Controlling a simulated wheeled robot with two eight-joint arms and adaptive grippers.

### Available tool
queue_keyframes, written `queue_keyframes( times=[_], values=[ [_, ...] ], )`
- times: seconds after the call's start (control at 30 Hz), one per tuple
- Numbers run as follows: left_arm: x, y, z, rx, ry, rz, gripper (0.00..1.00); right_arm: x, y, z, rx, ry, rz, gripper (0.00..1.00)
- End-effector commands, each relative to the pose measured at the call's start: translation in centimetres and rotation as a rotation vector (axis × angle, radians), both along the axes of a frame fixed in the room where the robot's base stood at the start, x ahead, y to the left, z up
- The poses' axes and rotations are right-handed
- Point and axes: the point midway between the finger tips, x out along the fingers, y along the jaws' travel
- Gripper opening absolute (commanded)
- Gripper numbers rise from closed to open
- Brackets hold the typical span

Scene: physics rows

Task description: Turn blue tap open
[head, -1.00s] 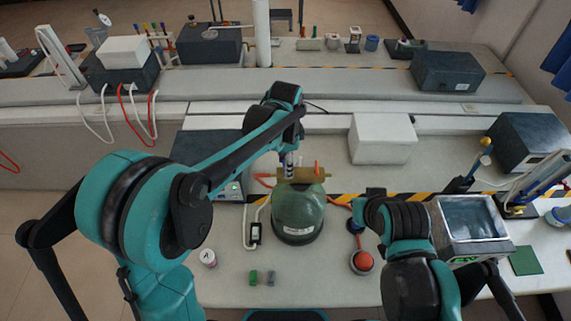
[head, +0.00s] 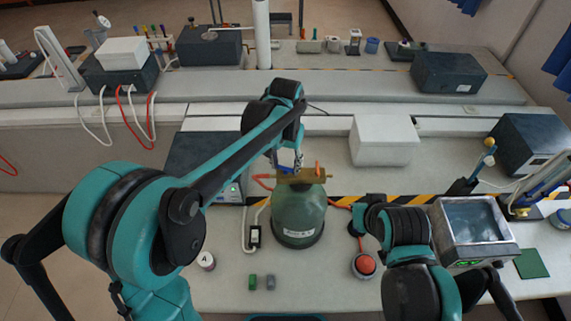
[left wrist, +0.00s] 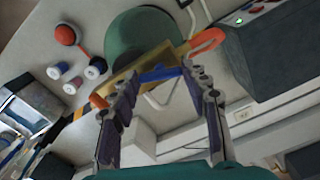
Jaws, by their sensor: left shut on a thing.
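A green tank (head: 298,217) stands on the bench with a brass valve bar (head: 315,179) across its top; the bar also shows in the left wrist view (left wrist: 125,75). The blue tap (left wrist: 160,73) lies along the bar in the left wrist view. My left gripper (left wrist: 159,75) has its fingertips at both ends of the blue tap and is shut on it.
An orange tap (head: 317,168) stands up on the bar's right. A dark box (head: 208,160) is behind left, a white box (head: 384,139) behind right. A water bath (head: 472,220) stands at the right.

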Motion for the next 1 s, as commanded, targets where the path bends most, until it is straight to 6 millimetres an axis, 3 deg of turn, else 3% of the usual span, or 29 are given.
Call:
queue_keyframes(
  times=[0.5, 1.0],
  values=[
    [0.08, 0.02, 0.1, 0.0, -0.002, 0.322, 0.17, 0.0, 0.0, -0.52, 0.0, 0.0, 0.0, 0.0],
    [0.1, 0.02, 0.13, 0.0, -0.002, 0.377, 0.17, 0.0, 0.0, -0.57, 0.0, 0.0, 0.0, 0.0]
  ],
)
